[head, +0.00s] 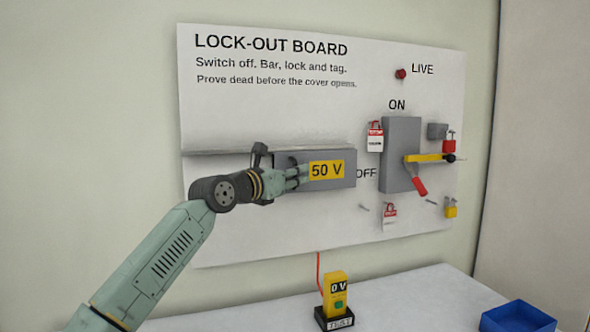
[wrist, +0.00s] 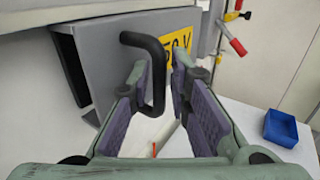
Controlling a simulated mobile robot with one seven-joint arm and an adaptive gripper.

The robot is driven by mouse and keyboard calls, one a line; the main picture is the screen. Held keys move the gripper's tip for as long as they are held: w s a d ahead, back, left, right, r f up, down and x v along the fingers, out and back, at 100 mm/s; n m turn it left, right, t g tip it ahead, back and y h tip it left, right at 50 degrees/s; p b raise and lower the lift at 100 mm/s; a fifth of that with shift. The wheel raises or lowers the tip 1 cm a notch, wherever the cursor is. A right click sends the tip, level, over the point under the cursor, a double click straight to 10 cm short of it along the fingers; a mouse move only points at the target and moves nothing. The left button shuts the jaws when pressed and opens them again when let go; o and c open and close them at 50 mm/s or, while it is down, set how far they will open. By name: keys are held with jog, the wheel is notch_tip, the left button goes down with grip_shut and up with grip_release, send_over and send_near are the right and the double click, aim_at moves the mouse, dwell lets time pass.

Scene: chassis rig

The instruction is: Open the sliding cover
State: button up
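The grey sliding cover (head: 350,170) with a yellow "50 V" label (head: 326,169) is on the lower left part of the board. It fills the upper middle of the wrist view (wrist: 103,45). A black bracket-shaped handle (wrist: 158,75) stands out from its face. My gripper (head: 300,178) is in front of the cover. In the wrist view my gripper (wrist: 160,80) is open, with the upright bar of the handle between its fingers, nearer the left one. I cannot tell whether a finger touches the bar. My wrist hides the cover's left part in the head view.
A grey switch box (head: 400,150) with a red-handled lever (head: 419,186) and yellow bar (head: 425,158) is to the right. Tags and padlocks hang around it. A yellow tester (head: 335,287) reading "0 V" and a blue bin (head: 518,317) stand on the white table below.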

jog(key=shift+c, duration=0.6)
grip_shut()
